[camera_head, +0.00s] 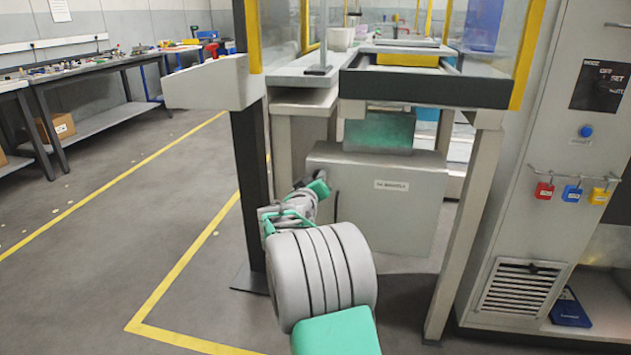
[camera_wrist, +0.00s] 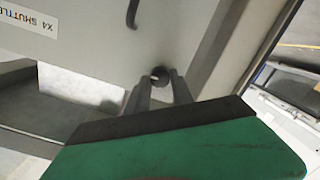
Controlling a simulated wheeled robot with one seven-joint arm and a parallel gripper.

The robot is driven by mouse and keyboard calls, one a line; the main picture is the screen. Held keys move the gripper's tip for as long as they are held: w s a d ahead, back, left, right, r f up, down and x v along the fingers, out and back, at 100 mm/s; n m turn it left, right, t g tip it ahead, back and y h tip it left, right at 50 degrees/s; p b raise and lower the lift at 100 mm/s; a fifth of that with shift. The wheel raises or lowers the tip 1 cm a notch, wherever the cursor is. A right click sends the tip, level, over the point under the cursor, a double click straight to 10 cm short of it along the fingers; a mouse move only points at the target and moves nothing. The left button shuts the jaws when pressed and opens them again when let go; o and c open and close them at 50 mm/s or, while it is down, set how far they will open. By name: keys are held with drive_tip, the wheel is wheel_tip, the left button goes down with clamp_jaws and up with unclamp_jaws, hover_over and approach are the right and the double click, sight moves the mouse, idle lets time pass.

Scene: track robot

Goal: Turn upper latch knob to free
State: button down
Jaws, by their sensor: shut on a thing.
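A small dark round latch knob (camera_wrist: 160,74) sits on a grey panel (camera_wrist: 90,45) in the wrist view. My gripper (camera_wrist: 158,82) has its two dark fingers closed on either side of the knob, with the tips at the panel face. Which way the knob is turned cannot be told. In the head view, my gripper (camera_head: 318,187) is at the left upper edge of the grey panel (camera_head: 400,225), below the conveyor. My own arm hides part of it, and the knob cannot be made out there.
A dark curved handle (camera_wrist: 132,13) stands out from the panel near the knob. Table legs (camera_head: 470,220) flank the panel. A grey cabinet (camera_head: 560,130) with red, blue and yellow padlocks (camera_head: 572,193) stands at right. Floor on the left is clear.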

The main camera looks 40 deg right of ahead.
drive_tip(key=c, duration=1.1)
unclamp_jaws()
drive_tip(key=p+v, duration=0.2)
drive_tip(key=v, duration=0.5)
drive_tip(key=shift+s+a, duration=0.25)
drive_tip(key=shift+a, duration=0.05)
